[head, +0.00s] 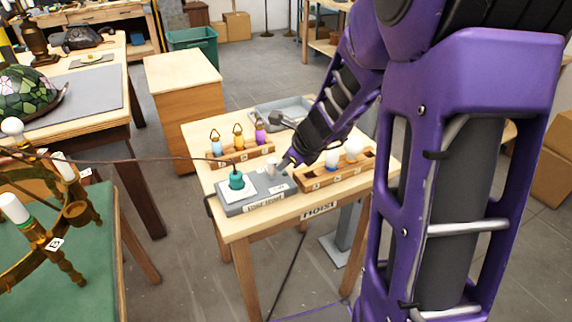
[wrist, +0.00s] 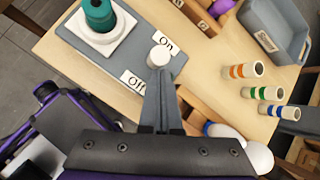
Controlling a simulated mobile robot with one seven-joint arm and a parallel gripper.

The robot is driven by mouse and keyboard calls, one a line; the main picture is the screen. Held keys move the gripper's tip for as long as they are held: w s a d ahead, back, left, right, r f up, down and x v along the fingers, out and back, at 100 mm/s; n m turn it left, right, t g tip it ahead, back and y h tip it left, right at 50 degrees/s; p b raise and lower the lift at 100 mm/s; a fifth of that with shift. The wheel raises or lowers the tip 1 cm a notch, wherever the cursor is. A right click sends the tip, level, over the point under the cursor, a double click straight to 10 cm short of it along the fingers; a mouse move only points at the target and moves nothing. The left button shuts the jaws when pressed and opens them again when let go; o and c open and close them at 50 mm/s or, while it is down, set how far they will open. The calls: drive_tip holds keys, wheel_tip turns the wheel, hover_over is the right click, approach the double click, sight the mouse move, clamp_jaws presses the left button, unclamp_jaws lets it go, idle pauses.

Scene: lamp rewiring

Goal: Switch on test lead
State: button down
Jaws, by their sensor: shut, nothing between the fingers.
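The grey test lead box (head: 257,198) sits at the left front of the small wooden table. A teal plug or socket (head: 236,180) stands on its white square plate, with a dark cord running left from it. The white switch knob (wrist: 159,57) stands on the box between the "On" label (wrist: 167,43) and the "Off" label (wrist: 133,82). My gripper (wrist: 161,78) is shut and empty, its fingertips right at the knob. I cannot tell whether they touch it. In the head view my gripper (head: 286,163) comes down from the upper right, beside the knob (head: 271,170).
A wooden rack (head: 240,158) with blue, yellow and purple pieces stands behind the box. Another rack (head: 338,176) with white bulbs is close on the right. A grey bin (wrist: 272,35) lies at the back. A brass chandelier (head: 50,235) stands on the green table at left.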

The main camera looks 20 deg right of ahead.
drive_tip(key=shift+w+a+r+p, duration=0.2)
drive_tip(key=shift+w+r+p, duration=0.15)
drive_tip(key=shift+w, duration=0.25)
drive_tip(key=shift+f, duration=0.15)
drive_tip(key=shift+r+p, duration=0.7)
drive_tip(key=shift+r, duration=0.15)
drive_tip(key=shift+d, duration=0.15)
